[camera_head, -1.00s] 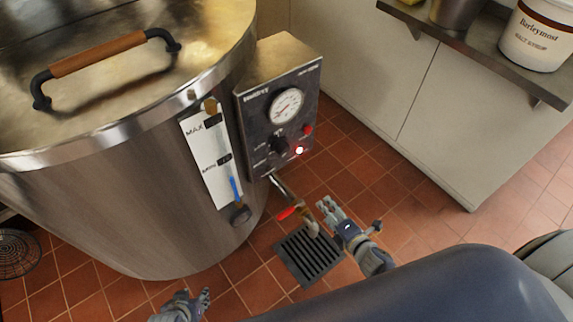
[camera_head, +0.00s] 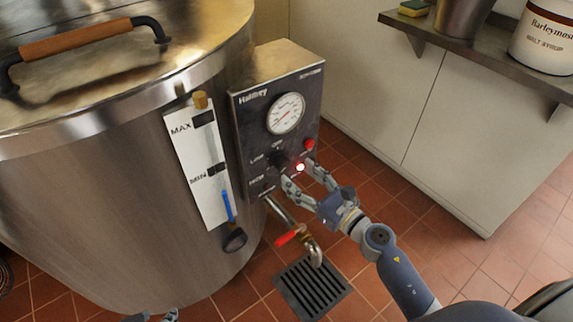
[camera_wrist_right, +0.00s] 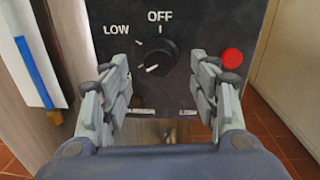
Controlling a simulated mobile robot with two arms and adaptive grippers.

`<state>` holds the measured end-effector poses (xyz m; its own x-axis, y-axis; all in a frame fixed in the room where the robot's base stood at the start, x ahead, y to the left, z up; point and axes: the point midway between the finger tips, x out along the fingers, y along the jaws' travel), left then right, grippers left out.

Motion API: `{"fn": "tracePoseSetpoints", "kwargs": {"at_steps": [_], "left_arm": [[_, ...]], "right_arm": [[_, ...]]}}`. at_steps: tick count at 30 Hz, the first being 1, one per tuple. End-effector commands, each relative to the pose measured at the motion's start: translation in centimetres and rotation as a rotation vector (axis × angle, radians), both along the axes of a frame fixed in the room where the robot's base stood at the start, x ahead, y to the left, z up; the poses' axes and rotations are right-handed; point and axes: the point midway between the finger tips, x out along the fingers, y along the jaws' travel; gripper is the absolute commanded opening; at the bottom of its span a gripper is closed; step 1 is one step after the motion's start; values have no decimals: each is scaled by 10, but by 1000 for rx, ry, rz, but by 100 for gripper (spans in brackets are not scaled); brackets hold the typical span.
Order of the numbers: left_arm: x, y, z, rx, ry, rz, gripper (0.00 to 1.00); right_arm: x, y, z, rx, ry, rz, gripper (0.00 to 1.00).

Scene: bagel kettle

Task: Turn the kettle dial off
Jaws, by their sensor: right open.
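The kettle (camera_head: 110,190) is a large steel vessel at the left with a dark control box (camera_head: 245,125) on its side. The black dial (camera_head: 281,160) sits low on that box, below a round gauge. In the right wrist view the dial (camera_wrist_right: 156,57) lies ahead, between the fingers; its white mark points to the lower left, away from OFF at the top. My right gripper (camera_head: 302,172) is open and empty in front of the box, just short of the dial; it also shows in the right wrist view (camera_wrist_right: 160,90). My left gripper (camera_head: 152,316) barely shows at the bottom edge.
A drain tap with a red handle (camera_head: 290,236) is below, over a floor grate (camera_head: 312,288). A shelf (camera_head: 470,45) holds a white tub (camera_head: 545,40) at upper right.

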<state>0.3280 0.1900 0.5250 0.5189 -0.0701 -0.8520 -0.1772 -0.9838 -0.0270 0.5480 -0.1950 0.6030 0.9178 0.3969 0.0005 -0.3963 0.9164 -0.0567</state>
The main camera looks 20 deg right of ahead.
Motion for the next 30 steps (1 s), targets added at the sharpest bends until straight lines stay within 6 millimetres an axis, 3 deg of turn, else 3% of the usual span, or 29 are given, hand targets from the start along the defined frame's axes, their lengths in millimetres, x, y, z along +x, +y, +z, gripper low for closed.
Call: {"fn": "tracePoseSetpoints", "kwargs": {"at_steps": [3,9,22,28,30], "left_arm": [[-12,4,-3,11,55,5,40],[-22,7,-7,21,100,8,40],[-24,8,-8,23,110,10,40],[-24,8,-8,23,109,10,40],[-24,8,-8,23,109,10,40]], "right_arm": [[22,9,2,4,-2,0,56],[45,20,0,3,0,-1,56],[54,24,0,4,2,0,56],[54,24,0,4,2,0,13],[54,24,0,4,2,0,11]]}}
